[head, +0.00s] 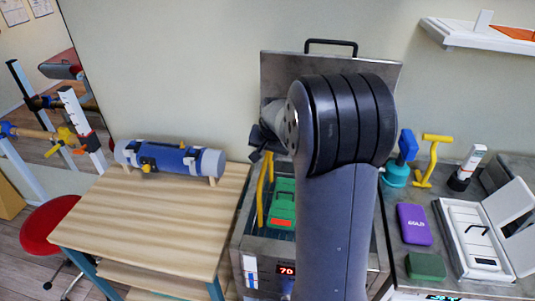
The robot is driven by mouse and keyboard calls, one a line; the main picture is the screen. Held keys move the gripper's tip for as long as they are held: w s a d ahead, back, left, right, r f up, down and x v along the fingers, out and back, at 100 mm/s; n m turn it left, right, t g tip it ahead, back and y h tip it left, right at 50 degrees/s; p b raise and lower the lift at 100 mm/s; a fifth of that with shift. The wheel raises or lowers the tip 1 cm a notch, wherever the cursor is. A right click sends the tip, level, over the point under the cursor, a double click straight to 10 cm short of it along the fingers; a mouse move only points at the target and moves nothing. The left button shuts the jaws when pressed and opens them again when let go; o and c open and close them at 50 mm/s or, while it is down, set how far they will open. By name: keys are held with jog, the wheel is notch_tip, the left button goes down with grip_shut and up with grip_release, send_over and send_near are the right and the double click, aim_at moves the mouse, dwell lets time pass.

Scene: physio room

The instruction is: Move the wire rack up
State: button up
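An open steel tank (240,246) with a raised lid (283,68) stands right of the wooden table, with a red display reading 70. Inside it is a dark wire rack (282,239), mostly hidden by my arm. A yellow bent bar (262,195) rises at its left and seems to be its handle. A green pack (282,203) with a red patch lies in the tank. My gripper (259,142) is dark, partly behind my arm, close to the top of the yellow bar. I cannot tell whether it touches the bar or how its fingers stand.
The wooden table (160,225) at left has a blue roller (172,158) at its back and free room in front. The right counter holds a purple box (414,224), a green block (425,266), a white case (473,238) and a yellow stand (433,160). A red stool (48,228) stands far left.

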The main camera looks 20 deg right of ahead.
jog(key=shift+o, duration=0.3)
jog(key=shift+f, duration=0.1)
jog(key=shift+s, duration=0.1)
jog(key=b+v, duration=0.1)
jog(key=v, duration=0.9)
jog(key=shift+r, duration=0.4)
jog(key=shift+s, duration=0.1)
jog(key=x, duration=1.1)
jog(key=shift+f, duration=0.85)
jog(key=shift+r, duration=0.1)
